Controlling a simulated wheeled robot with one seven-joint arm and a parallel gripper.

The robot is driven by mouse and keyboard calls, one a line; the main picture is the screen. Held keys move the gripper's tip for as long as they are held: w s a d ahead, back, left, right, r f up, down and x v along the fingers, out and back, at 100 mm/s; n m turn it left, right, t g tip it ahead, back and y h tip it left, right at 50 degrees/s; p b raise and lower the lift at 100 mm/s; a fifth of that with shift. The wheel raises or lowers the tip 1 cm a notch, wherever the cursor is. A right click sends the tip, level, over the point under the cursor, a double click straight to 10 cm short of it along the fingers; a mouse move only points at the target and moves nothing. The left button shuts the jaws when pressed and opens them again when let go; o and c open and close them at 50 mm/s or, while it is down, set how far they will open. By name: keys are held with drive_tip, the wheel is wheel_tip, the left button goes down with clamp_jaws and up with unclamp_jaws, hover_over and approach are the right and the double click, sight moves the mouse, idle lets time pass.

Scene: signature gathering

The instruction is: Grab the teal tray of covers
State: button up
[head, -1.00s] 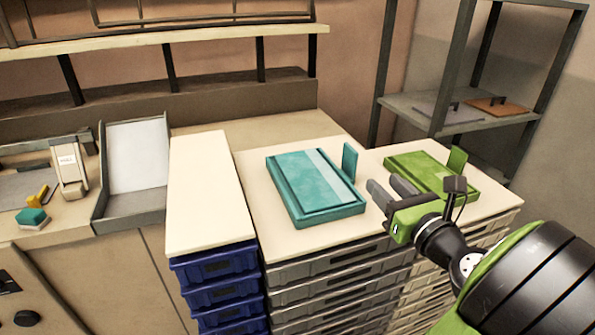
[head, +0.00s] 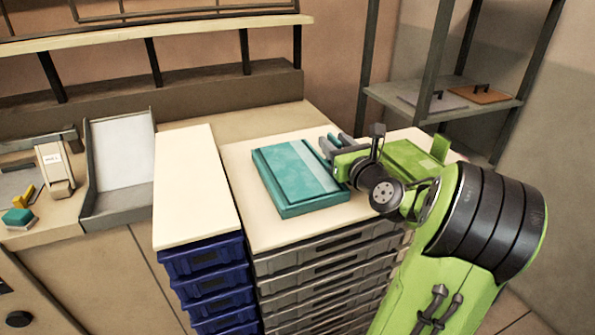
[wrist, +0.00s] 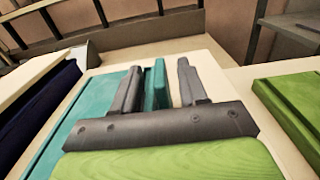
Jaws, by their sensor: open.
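The teal tray of covers (head: 292,172) lies flat on the cream top of the middle drawer stack. It has a paler band along its right part. Its upright teal tab (wrist: 157,84) shows in the wrist view between my two fingers. My gripper (head: 334,146) is open at the tray's right edge, its fingers pointing away toward the back. In the wrist view my gripper (wrist: 158,82) has one finger on each side of the tab; I cannot tell whether either touches it.
A green tray (head: 408,160) with its own tab lies close on the right, partly behind my arm. A bare cream top (head: 190,190) over blue drawers is on the left. A shelf rack (head: 450,104) stands behind right. A grey sloped holder (head: 118,170) stands further left.

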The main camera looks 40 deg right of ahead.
drive_tip(key=shift+w+d, duration=0.25)
drive_tip(key=shift+w, duration=0.3)
drive_tip(key=shift+s, duration=0.1)
drive_tip(key=shift+c, duration=0.7)
clamp_jaws()
drive_tip(key=shift+r, duration=0.1)
